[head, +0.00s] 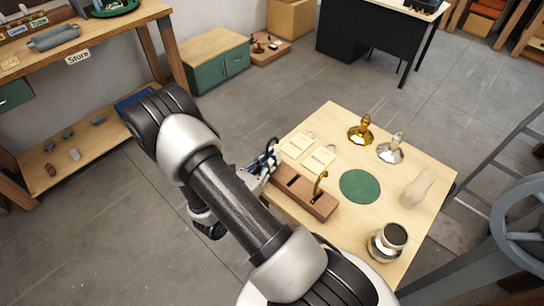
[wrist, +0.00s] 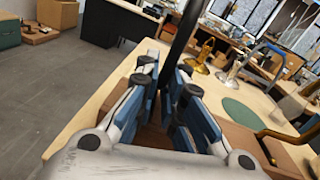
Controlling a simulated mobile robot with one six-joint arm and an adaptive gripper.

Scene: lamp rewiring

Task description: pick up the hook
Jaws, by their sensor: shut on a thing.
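My gripper (head: 263,163) is at the left end of the brown wooden block (head: 308,200) on the table. In the wrist view its blue fingers (wrist: 170,95) are closed around a dark upright rod, the black hook (wrist: 184,35). The rod rises between the fingers and runs out of the top of the frame, so its bend is not clear. Its lower end is hidden by the fingers, and I cannot tell whether it is clear of the block. A second, brass hook (head: 319,186) stands upright in the block's right part; it also shows at the right of the wrist view (wrist: 285,136).
A ladder stands at the right.

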